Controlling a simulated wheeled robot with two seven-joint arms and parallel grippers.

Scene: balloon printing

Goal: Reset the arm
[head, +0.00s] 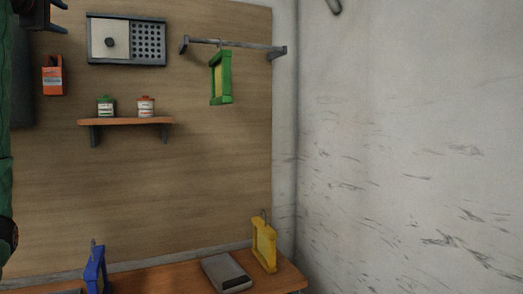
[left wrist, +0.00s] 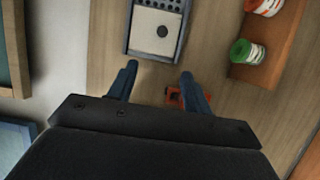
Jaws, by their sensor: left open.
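My left gripper (head: 62,17) is at the top left edge of the head view, partly cut off, in front of the wall board. It also shows in the left wrist view (left wrist: 158,72), with its two blue-grey fingers apart and nothing between them. An orange item (head: 53,76) hangs on the board below the gripper in the head view. In the left wrist view the orange item (left wrist: 173,97) is partly hidden behind the right finger. My right gripper is in neither view.
A grey panel (head: 154,42) and a shelf (head: 125,122) with two small cans are on the board. A green frame (head: 226,78) hangs from a rail (head: 225,44). Below, a table (head: 178,276) bears a yellow frame (head: 264,246), a blue frame (head: 95,270) and a grey device (head: 226,273).

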